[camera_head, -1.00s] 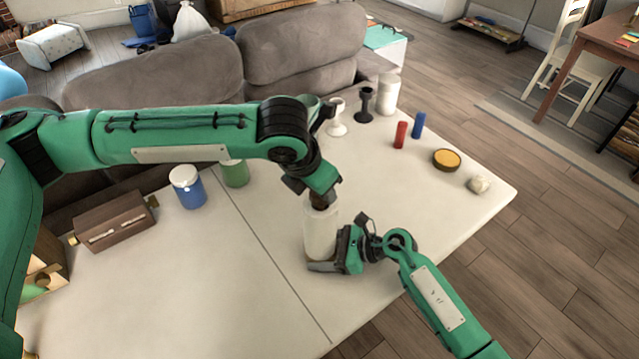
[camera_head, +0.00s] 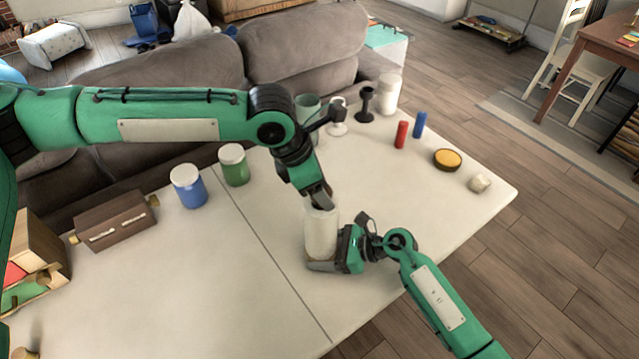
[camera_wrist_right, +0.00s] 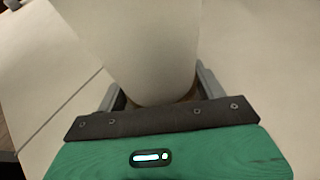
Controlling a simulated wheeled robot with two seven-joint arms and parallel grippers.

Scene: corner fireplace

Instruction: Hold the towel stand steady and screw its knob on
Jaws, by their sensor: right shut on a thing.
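The towel stand with its white paper roll (camera_head: 321,234) stands upright on the pale table. In the right wrist view the roll (camera_wrist_right: 140,40) fills the top middle, between the fingers. My right gripper (camera_head: 326,262) is shut on the stand low down, at its base; it also shows in the right wrist view (camera_wrist_right: 155,88). My left gripper (camera_head: 319,198) comes down from the upper left, with its fingertips at the top of the roll. Whether its jaws are open or shut is unclear. I cannot make out the knob; the left gripper covers the top of the stand.
A brown box (camera_head: 112,222), a blue jar (camera_head: 188,190) and a green jar (camera_head: 233,170) stand on the left. Behind are a black cup (camera_head: 365,105) and a white canister (camera_head: 388,95). Red (camera_head: 400,135) and blue (camera_head: 419,125) cylinders stand right. The front table is clear.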

